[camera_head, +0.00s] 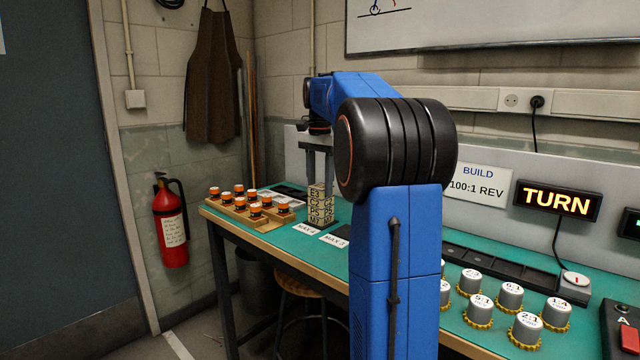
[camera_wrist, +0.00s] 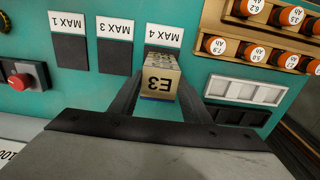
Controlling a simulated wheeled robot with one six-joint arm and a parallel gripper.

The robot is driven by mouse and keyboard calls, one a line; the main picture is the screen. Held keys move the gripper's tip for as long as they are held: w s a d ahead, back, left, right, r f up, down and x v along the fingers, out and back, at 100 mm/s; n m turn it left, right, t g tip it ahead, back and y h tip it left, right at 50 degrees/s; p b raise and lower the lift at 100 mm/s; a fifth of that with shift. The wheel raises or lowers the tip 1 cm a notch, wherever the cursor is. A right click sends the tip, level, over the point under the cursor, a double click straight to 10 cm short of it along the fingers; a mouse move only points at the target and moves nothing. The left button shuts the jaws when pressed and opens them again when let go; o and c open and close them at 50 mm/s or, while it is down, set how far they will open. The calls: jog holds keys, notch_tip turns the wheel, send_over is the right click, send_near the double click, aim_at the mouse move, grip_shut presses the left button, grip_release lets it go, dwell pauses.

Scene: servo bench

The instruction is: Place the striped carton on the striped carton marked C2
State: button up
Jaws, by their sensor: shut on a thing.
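My gripper (camera_head: 318,175) reaches down over the left part of the bench, at the top of a column of tan cartons (camera_head: 320,212). In the wrist view its two dark fingers (camera_wrist: 159,84) are shut on a tan carton (camera_wrist: 158,82) marked E3, with a dark blue band at one edge of the marked face. Other carton faces show just beyond it, by the MAX 4 label (camera_wrist: 163,36). I cannot read a C2 mark in either view. The held carton hides much of what is under it, so I cannot tell whether it touches the column.
Dark pads by MAX 3 (camera_wrist: 114,59) and MAX 1 (camera_wrist: 65,55) are bare. Orange-capped cells stand in a wooden rack (camera_head: 240,213) to the left. A pale compartment tray (camera_wrist: 244,91) lies beside the cartons. Grey capped pots (camera_head: 510,295) stand at the right.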

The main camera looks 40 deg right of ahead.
aim_at(320, 186)
jog(key=o, duration=1.1)
jog(key=shift+c, duration=0.2)
notch_tip(320, 186, up, 12)
jog(key=shift+a, duration=0.1)
jog(key=s+a+f+n+t, duration=0.1)
jog(key=s+a+f+n, duration=0.4)
jog(key=a, duration=0.4)
jog(key=s+a+f+n+t, duration=0.1)
jog(key=s+a+f+n, duration=0.2)
jog(key=s+a+f, duration=0.5)
jog(key=s+a+f+n+t, duration=0.1)
jog(key=s+a+f+n, duration=0.1)
jog(key=s+a+f, duration=0.2)
jog(key=s+a+f+n+t, duration=0.1)
jog(key=s+a+f+n, duration=0.2)
jog(key=s+f, duration=0.3)
jog(key=s+a+f+n, duration=0.3)
jog(key=s+a+f, duration=0.2)
jog(key=f, duration=0.5)
jog(key=shift+s+a+f+t, duration=0.2)
jog(key=shift+a+f+t, duration=0.2)
